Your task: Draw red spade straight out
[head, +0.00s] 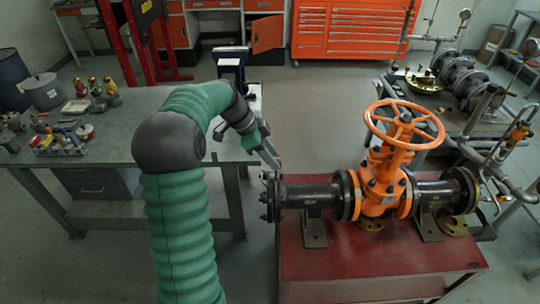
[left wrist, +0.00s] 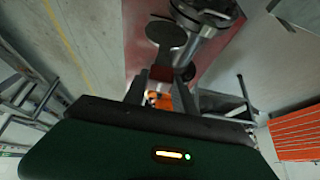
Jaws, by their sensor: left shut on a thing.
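The spade shows in the left wrist view as a round grey disc (left wrist: 167,33) with a short red tab (left wrist: 162,73). My left gripper (left wrist: 162,86) is shut on the tab, with a finger on each side. In the head view my left gripper (head: 272,157) is just above the end flange (head: 268,198) of the black pipe, left of the orange gate valve (head: 380,182). The spade is hard to make out there. In the left wrist view the disc lies beside the flange parts (left wrist: 203,22); I cannot tell whether they touch. My right gripper is out of view.
The valve and pipe stand on a red bench (head: 370,262). A grey table (head: 120,145) with tools and small bottles is on the left. A grey bench (head: 460,115) with fittings is at the back right. Bare floor lies between the table and the red bench.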

